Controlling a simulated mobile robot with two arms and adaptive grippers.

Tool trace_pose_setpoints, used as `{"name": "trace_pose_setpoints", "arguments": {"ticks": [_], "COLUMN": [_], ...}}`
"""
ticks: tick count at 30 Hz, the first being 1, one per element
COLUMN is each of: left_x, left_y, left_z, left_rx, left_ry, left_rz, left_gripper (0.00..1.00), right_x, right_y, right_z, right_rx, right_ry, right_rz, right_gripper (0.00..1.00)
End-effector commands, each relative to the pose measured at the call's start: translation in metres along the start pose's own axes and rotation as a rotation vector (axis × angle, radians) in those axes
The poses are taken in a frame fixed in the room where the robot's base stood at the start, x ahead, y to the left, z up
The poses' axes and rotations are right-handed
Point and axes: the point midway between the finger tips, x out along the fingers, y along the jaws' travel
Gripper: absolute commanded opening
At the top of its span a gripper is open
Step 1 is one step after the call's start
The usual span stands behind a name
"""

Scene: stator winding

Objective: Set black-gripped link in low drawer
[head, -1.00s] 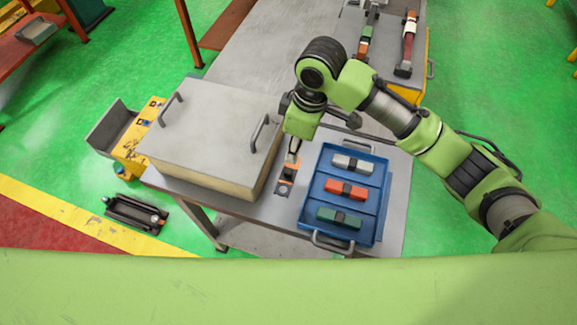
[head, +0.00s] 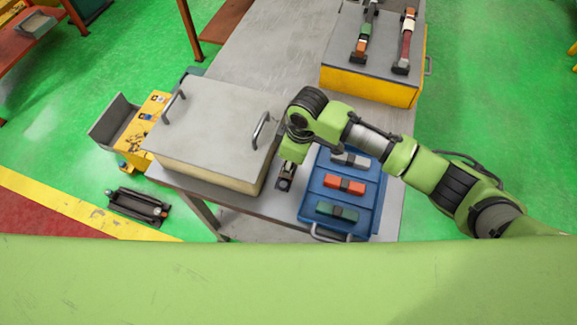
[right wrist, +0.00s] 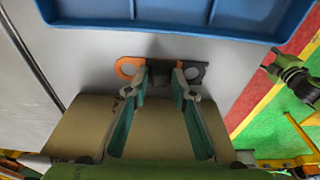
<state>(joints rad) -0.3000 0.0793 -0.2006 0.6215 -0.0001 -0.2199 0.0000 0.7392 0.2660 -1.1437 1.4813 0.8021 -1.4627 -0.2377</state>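A link (right wrist: 131,67) with an orange ring end, a dark middle grip and a black ring end (right wrist: 194,73) lies on the grey table between the grey-topped box and the blue tray. My right gripper (right wrist: 160,78) is open, with its fingertips on either side of the dark grip; contact is not clear. In the head view my right gripper (head: 286,179) covers most of the link. My left gripper is not in view. I cannot tell which part is the low drawer; a grey open bin (head: 116,121) sits beside a yellow unit (head: 152,128) at the left.
The blue tray (head: 376,208) holds a white, a red and a green dark-banded piece. The grey-topped box (head: 215,125) with two handles stands close left of my gripper. A yellow cabinet (head: 370,84) with link assemblies stands at the back. A dark item (head: 137,206) lies on the floor.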

Motion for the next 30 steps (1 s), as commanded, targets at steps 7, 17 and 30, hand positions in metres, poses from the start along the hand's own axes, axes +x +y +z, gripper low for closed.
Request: {"name": "trace_pose_setpoints", "arguments": {"ticks": [7,17,30], "left_x": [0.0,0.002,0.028], "left_y": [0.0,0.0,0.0], "left_z": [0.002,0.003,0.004], "left_rx": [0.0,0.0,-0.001], "left_ry": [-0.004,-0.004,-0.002], "left_rz": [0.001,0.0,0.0], "left_gripper": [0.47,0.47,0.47], "right_x": [0.0,-0.003,-0.072], "right_y": [0.0,0.001,-0.035], "right_z": [0.0,-0.001,-0.008], "right_rx": [0.0,0.0,-0.007], "right_ry": [0.0,0.001,0.007], "right_rz": [0.0,0.001,0.003], "right_gripper": [0.0,0.0,0.0]}}
